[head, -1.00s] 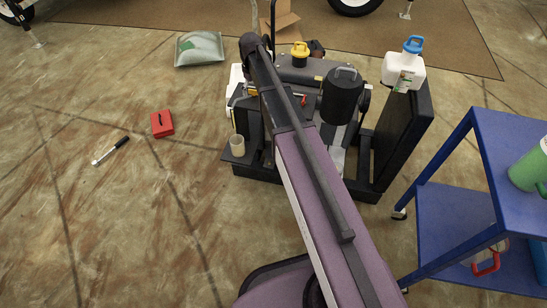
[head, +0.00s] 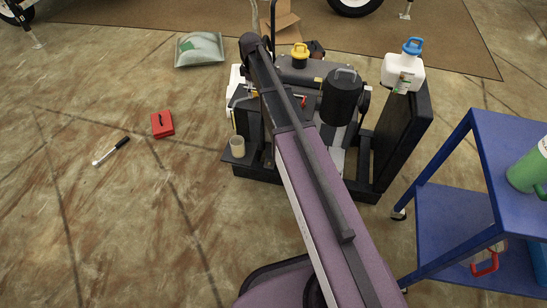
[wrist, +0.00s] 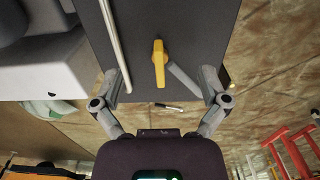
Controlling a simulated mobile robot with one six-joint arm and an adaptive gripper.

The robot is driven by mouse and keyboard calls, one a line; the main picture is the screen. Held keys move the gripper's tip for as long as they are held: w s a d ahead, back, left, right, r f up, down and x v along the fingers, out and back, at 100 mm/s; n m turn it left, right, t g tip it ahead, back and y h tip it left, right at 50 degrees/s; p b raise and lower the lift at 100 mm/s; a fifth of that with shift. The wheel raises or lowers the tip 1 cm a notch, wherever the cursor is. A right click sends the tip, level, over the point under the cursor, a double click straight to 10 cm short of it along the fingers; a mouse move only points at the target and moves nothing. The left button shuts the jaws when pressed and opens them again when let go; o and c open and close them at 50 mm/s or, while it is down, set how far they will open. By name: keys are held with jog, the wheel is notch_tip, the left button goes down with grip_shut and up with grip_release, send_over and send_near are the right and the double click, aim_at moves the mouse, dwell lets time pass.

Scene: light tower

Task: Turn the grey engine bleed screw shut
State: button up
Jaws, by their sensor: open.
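In the wrist view my gripper (wrist: 161,78) is open, with one grey finger on each side of the picture and nothing held. Between and beyond the fingers is a yellow lever (wrist: 158,62) against a dark grey panel. A short grey bar (wrist: 185,82), perhaps the bleed screw, slants beside it, close to the right finger. I cannot tell whether the finger touches it. In the head view my purple arm crosses the engine unit (head: 305,72) and hides part of it. The bleed screw cannot be made out there.
A black canister (head: 341,97) and a white jug with a blue cap (head: 402,72) stand at the unit's right. A beige cup (head: 237,145) stands on its left ledge. A blue cart (head: 455,215) is at the right. Floor at the left holds a red box (head: 162,124).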

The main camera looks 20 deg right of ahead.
jog(key=shift+r+p, duration=6.3)
jog(key=shift+r, duration=0.4)
jog(key=s+f+m+b, duration=1.2)
jog(key=s+f+b, duration=1)
jog(key=s, duration=0.4)
jog(key=shift+s+f+b, duration=0.15)
jog(key=shift+f+b, duration=0.15)
notch_tip(320, 180, up, 36)
jog(key=p, duration=3.5)
jog(key=shift+f+p, duration=0.2)
jog(key=shift+p, duration=0.1)
